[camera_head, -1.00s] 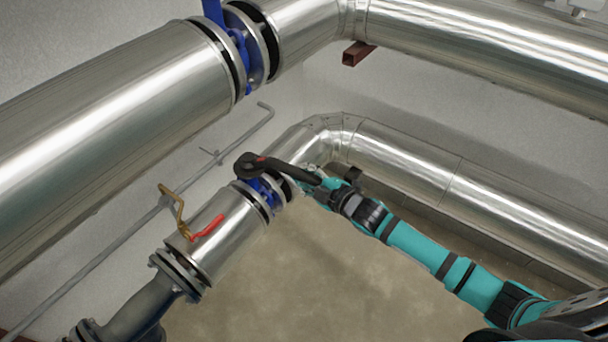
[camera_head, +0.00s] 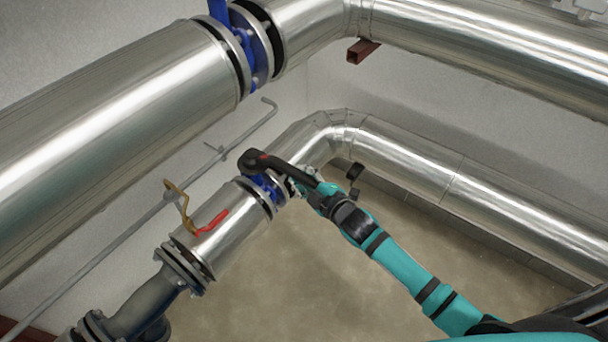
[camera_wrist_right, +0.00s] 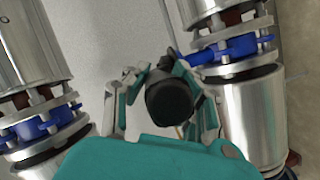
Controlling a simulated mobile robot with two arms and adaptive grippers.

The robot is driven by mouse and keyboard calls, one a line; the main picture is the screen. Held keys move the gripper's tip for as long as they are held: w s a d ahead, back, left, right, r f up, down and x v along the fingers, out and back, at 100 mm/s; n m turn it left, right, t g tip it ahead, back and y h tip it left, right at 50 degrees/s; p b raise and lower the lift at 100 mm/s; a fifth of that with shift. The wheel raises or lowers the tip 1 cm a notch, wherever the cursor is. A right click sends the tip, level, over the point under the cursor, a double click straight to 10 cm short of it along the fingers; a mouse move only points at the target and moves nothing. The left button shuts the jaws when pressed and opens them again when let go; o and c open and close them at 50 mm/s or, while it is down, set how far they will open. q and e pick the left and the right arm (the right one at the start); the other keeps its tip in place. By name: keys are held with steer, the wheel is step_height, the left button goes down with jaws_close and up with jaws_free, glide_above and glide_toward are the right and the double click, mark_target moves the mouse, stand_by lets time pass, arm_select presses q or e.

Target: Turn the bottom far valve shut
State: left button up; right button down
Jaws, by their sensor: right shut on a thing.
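The lower valve is a blue body (camera_head: 268,186) between flanges on the lower silver pipe, with a long black lever (camera_head: 285,170) on top. The lever runs from its round hub to the right and slightly down in the head view. My right gripper (camera_head: 316,190) is at the lever's free end and shut on it. In the right wrist view the black lever end (camera_wrist_right: 170,98) sits between the two fingers, and the blue valve body (camera_wrist_right: 232,48) is just to the right. The left gripper is not in view.
A larger silver pipe (camera_head: 120,110) with another blue valve (camera_head: 240,40) runs above. A small red lever (camera_head: 212,223) and a bent brass pipe (camera_head: 176,200) stand near the lower pipe. A thin grey pipe (camera_head: 110,245) follows the wall. The floor (camera_head: 290,280) beside the lower pipe is clear.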

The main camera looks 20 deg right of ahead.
steer(key=c, duration=1.2)
jaws_free()
steer(key=shift+s+a, duration=0.2)
steer(key=shift+a, duration=0.1)
steer(key=shift+o, duration=0.5)
steer(key=shift+d, duration=0.1)
steer(key=v, duration=1.2)
steer(key=shift+w, duration=0.1)
